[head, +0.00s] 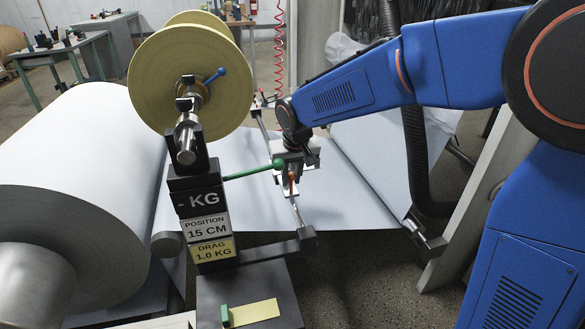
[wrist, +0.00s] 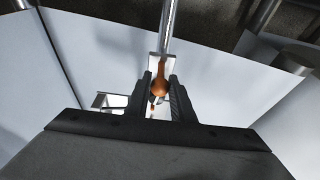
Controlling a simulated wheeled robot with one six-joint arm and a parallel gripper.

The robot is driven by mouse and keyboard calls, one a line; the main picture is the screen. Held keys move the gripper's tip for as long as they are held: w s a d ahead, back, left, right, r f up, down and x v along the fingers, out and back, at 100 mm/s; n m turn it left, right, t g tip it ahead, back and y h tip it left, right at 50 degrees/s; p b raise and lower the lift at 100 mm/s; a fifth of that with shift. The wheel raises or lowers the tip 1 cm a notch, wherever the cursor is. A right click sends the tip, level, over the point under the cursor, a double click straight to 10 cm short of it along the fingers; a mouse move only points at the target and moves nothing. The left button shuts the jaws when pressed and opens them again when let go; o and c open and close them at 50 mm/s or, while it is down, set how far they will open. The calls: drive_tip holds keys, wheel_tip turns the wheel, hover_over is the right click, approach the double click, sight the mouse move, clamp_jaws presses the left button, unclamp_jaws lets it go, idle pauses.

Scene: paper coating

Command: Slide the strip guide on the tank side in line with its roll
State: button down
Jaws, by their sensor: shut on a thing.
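My gripper (head: 291,182) is shut on the orange knob (wrist: 160,86) of the strip guide (wrist: 155,66), a small pale metal piece on a silver rail. The rail (wrist: 169,25) runs away from the jaws in the wrist view and also shows below my gripper in the head view (head: 297,211). The jaws (wrist: 161,95) sit on either side of the knob; the lower part of the guide is partly hidden by them. A yellow roll (head: 150,75) between two discs stands on a shaft at the upper left, nearer the camera than my gripper.
A black stand (head: 198,185) carries labels reading "POSITION 15 CM" and "DRAG 1.0 KG". A green-tipped lever (head: 250,171) reaches close to my gripper. A large white paper roll (head: 75,190) fills the left; its pale sheet (head: 235,150) passes behind the stand and gripper.

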drive_tip(key=shift+w+a, duration=0.2)
drive_tip(key=shift+w, duration=0.5)
drive_tip(key=shift+w+a, duration=0.2)
drive_tip(key=shift+w, duration=0.5)
drive_tip(key=c, duration=1.5)
unclamp_jaws()
drive_tip(key=shift+r, duration=0.1)
drive_tip(key=v, duration=2)
drive_tip(key=s+d+f+m, duration=0.1)
drive_tip(key=s+d+f, duration=0.1)
drive_tip(key=s+d, duration=0.65)
drive_tip(key=s+d+f+m, duration=0.1)
drive_tip(key=s+d, duration=0.4)
drive_tip(key=d, duration=0.6)
drive_tip(key=shift+m+t+h, duration=0.5)
drive_tip(key=shift+m+t, duration=0.1)
drive_tip(key=shift+t, duration=0.2)
drive_tip(key=s+d+f, duration=0.3)
drive_tip(key=s+f, duration=0.1)
drive_tip(key=s, duration=0.1)
drive_tip(key=s+d+f, duration=0.3)
drive_tip(key=s, duration=0.2)
drive_tip(key=s+d+f, duration=0.3)
drive_tip(key=s+f, duration=0.1)
drive_tip(key=s, duration=0.1)
drive_tip(key=shift+s+d+f, duration=0.1)
drive_tip(key=shift+d+f, duration=0.2)
drive_tip(key=shift+d, duration=0.05)
